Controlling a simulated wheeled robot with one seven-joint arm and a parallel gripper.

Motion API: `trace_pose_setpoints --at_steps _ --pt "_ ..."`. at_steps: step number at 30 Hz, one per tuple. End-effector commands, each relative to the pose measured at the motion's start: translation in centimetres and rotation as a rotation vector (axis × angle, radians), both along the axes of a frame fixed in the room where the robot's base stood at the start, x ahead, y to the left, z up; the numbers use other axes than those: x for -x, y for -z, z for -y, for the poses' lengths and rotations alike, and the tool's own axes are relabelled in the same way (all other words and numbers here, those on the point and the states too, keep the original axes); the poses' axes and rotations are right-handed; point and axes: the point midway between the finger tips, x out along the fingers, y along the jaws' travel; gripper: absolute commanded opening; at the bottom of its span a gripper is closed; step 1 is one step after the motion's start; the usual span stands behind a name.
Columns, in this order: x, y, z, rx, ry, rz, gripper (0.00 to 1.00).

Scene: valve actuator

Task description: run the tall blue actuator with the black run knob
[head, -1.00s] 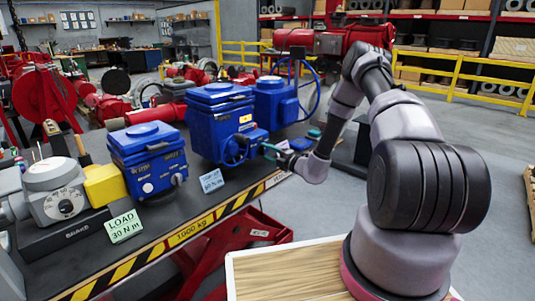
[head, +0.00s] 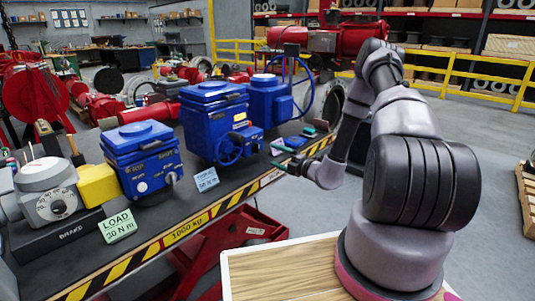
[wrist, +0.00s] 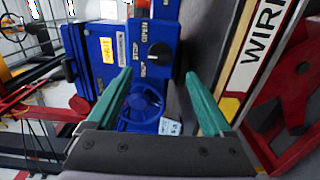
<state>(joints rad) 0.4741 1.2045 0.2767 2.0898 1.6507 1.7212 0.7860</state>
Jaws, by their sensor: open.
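The tall blue actuator (head: 211,126) stands on the dark bench, with a yellow label and a blue handwheel (head: 229,147) on its front. In the wrist view its handwheel (wrist: 143,106) shows between my fingers. The black run knob (wrist: 160,54) is on a blue panel beside lettering that includes OPEN and STOP; its setting is too small to read. My gripper (wrist: 160,74) is open and empty, its teal fingers spread on either side of the knob in the picture but apart from it. In the head view my gripper (head: 278,157) hangs right of the actuator, near the bench edge.
A shorter blue actuator (head: 143,160) and a brake unit (head: 51,191) stand to the left. Another blue actuator (head: 270,103) with a large wheel is behind. A torque card (head: 206,179) and a LOAD card (head: 117,226) stand near the striped bench edge.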

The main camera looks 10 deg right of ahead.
Motion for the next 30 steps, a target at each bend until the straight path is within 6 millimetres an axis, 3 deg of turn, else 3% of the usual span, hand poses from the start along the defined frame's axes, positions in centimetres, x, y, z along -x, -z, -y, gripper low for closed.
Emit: trace_pose_setpoints --at_steps 6,20,23,26,30 --pt "2.1 0.0 1.6 0.001 0.001 -0.001 0.85" --pt "2.5 -0.7 1.5 0.018 -0.021 0.018 0.85" --pt "2.6 -3.2 0.4 0.081 -0.093 0.08 0.85" --pt "3.3 -7.2 -1.6 0.198 -0.221 0.19 0.85" --pt "5.7 -13.1 -4.6 0.404 -0.435 0.385 0.85"
